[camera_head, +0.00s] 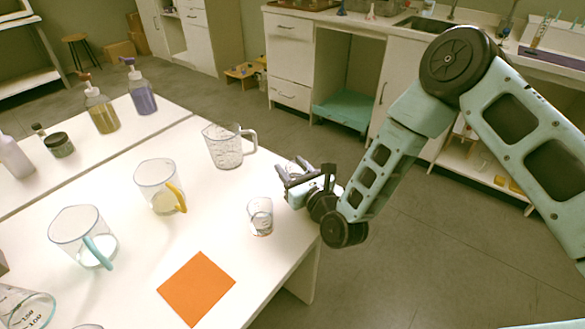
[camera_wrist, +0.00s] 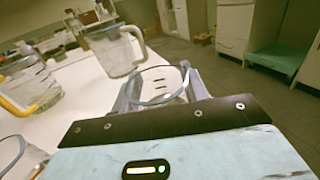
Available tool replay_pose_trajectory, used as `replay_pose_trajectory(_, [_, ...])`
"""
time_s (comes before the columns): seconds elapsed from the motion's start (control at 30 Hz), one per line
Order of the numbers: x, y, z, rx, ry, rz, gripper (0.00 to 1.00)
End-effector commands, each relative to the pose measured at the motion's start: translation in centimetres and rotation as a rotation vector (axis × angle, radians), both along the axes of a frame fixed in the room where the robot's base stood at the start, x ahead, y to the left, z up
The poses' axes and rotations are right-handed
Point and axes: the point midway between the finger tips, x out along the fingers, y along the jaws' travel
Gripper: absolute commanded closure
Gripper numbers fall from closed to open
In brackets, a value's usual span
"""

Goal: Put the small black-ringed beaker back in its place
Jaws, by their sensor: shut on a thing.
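My gripper (camera_head: 299,172) is at the right edge of the white table, just above or at the table edge. In the wrist view my gripper (camera_wrist: 163,86) is shut on a small clear beaker (camera_wrist: 160,99) with a dark ring at its rim, which sits between the two fingers. In the head view the fingers and wrist largely hide this beaker. Another small clear beaker (camera_head: 260,217) stands upright on the table, left of and nearer than my gripper. It shows partly at the lower left of the wrist view (camera_wrist: 10,152).
A clear jug (camera_head: 224,150) stands behind my gripper. A yellow-handled jug (camera_head: 156,187) and a blue-handled jug (camera_head: 76,232) stand further left. An orange square (camera_head: 197,288) lies near the front. Pump bottles (camera_head: 103,115) stand at the back left. Table surface between them is clear.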

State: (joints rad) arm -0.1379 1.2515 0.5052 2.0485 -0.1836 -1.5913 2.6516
Motion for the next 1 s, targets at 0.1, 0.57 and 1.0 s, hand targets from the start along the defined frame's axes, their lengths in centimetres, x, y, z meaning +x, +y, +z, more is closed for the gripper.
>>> replay_pose_trajectory(0.1, [0.0, 0.0, -0.4, 0.001, 0.000, -0.001, 0.80])
replay_pose_trajectory(0.57, [0.0, 0.0, 0.0, 0.000, 0.000, 0.000, 0.34])
replay_pose_trajectory(1.0, [-6.6, -3.8, -0.2, 0.001, 0.005, -0.002, 0.34])
